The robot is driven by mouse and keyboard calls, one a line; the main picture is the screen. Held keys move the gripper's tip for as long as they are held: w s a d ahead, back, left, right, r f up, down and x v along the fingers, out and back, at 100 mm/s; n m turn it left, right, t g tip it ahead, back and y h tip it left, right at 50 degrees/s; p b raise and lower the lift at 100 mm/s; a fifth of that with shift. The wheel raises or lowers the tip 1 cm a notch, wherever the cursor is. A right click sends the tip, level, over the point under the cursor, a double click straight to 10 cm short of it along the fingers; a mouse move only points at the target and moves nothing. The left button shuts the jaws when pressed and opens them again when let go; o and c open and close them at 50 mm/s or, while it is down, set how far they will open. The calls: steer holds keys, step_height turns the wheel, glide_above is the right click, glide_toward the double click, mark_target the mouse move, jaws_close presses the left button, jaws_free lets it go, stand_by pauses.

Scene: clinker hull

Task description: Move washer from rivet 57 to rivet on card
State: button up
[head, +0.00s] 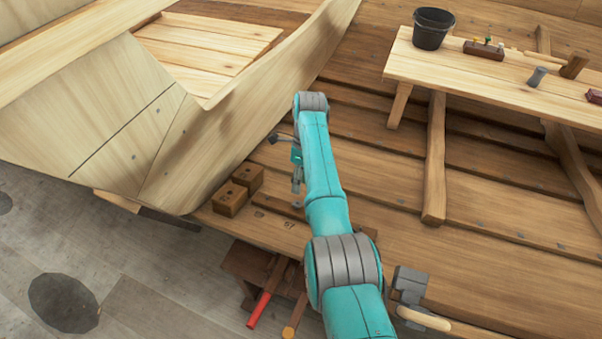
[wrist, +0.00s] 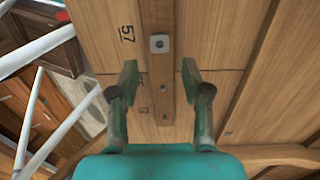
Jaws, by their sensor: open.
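A small pale square washer (wrist: 159,43) with a round darker centre lies on a narrow wooden strip (wrist: 156,18), beside the printed number 57 (wrist: 127,33), in the wrist view. My gripper (wrist: 158,72) is open, with one finger on each side of the strip. The washer is between and just beyond the fingertips in the picture, and nothing is held. I cannot tell the height of the fingertips above the wood. Small rivet heads (wrist: 166,87) dot the strip nearer my gripper. I cannot make out the card in either view.
In the head view, two small wooden blocks (head: 230,198) sit by the hull planking (head: 170,150). A bench (head: 470,75) at upper right carries a black bucket (head: 433,28) and small tools. A red-handled tool (head: 262,303) and a clamp (head: 410,290) are near the bottom.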

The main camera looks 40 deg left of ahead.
mark_target(297, 204)
steer(key=shift+x, duration=3.35)
steer(key=c, duration=0.9)
steer(key=shift+r, duration=0.15)
steer(key=shift+v, duration=2.35)
